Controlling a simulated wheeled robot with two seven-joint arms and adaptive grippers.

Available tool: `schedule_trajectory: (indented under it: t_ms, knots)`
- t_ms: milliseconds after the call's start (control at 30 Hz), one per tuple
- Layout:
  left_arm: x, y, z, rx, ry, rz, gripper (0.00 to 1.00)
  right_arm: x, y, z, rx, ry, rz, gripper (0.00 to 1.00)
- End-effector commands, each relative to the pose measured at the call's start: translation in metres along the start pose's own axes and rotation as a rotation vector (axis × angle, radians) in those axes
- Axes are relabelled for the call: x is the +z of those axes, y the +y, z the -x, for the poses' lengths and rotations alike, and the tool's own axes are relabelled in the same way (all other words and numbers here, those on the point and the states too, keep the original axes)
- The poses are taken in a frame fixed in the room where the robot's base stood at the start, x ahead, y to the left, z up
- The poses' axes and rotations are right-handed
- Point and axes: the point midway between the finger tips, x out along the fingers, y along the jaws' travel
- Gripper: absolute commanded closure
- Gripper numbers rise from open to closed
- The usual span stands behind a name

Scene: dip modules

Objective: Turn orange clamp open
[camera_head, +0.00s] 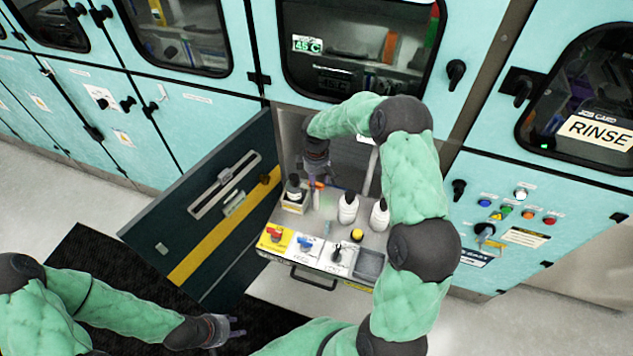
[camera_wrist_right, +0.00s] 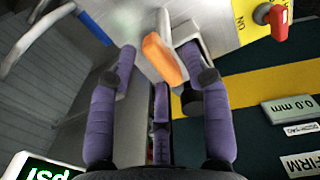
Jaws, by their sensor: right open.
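The orange clamp (camera_head: 319,185) is a small orange bar at the back left of the pulled-out drawer, beside a dark-capped bottle. In the right wrist view the orange clamp (camera_wrist_right: 164,59) lies just beyond and between the fingertips, on a pale fitting. My right gripper (camera_head: 317,175) reaches down to it from behind. Its fingers (camera_wrist_right: 160,72) are spread and open around the near end of the clamp; I cannot tell whether they touch it. My left gripper (camera_head: 236,328) is open and empty, low over the floor at the front.
The drawer (camera_head: 305,262) holds white bottles (camera_head: 348,207), a red valve knob (camera_head: 275,235) and a blue knob (camera_head: 305,243). An open dark door (camera_head: 205,245) stands left of it. Teal cabinets (camera_head: 210,115) line the back. A black mat (camera_head: 90,260) lies at the left.

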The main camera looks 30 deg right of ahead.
Motion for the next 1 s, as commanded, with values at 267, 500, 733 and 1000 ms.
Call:
schedule_trajectory:
  t_ms: [267,500,733,1000]
  knots:
    - [-0.0002,-0.0004,-0.0011,0.000,0.000,0.000,0.60,0.0002,0.0004,-0.0067,0.001,0.000,-0.001,0.51]
    - [-0.0002,-0.0004,-0.0010,0.000,0.000,0.000,0.60,0.0001,0.0002,-0.0066,0.001,0.000,0.000,0.82]
    - [-0.0001,-0.0004,-0.0011,0.000,0.000,0.000,0.60,0.0001,0.0002,-0.0066,0.000,0.000,-0.001,1.00]
    - [-0.0002,-0.0008,-0.0023,0.000,0.000,0.000,0.60,0.0004,0.0000,-0.0070,0.000,0.000,-0.050,1.00]
